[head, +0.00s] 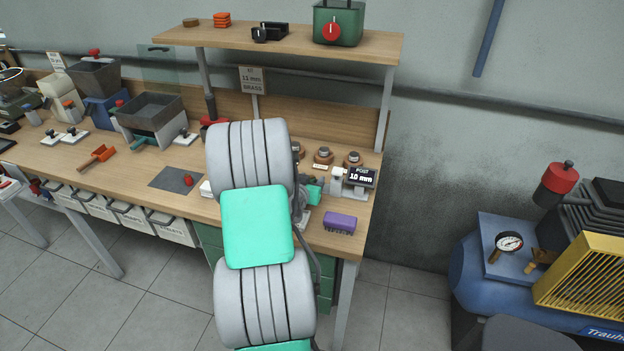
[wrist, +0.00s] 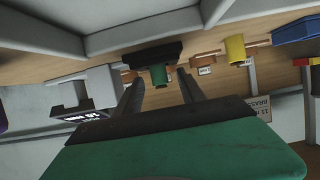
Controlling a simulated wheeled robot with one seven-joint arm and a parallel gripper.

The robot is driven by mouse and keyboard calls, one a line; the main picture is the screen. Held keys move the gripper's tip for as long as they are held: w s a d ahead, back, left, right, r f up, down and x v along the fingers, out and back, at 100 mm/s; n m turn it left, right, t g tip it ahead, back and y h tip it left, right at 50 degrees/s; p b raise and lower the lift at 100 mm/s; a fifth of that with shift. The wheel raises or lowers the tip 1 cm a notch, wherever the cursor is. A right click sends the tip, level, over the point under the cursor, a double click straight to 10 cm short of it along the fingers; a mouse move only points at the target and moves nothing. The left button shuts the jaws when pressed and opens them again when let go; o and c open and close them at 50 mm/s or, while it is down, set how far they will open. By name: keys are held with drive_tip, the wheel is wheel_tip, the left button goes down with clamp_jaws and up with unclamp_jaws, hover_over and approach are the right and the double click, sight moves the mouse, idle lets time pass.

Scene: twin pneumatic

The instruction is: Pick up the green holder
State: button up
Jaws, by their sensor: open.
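A small green cylinder with a dark block at it, which looks like the green holder (wrist: 159,77), shows in the wrist view, which is upside down. My gripper (wrist: 160,74) is open, with its two dark fingers on either side of the green piece in the picture. I see no contact, and I cannot tell the remaining distance in depth. In the head view my arm covers much of this part of the workbench, and I cannot make out the holder clearly there.
A display reading 10 mm (head: 362,177) and a purple block (head: 340,223) stand near the workbench's (head: 130,160) right end. A yellow cylinder (wrist: 235,50) and a blue bin (wrist: 297,30) show beyond the fingers. A shelf (head: 290,42) overhangs the back. A compressor (head: 490,280) stands right.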

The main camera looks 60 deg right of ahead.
clamp_jaws()
idle(0.4)
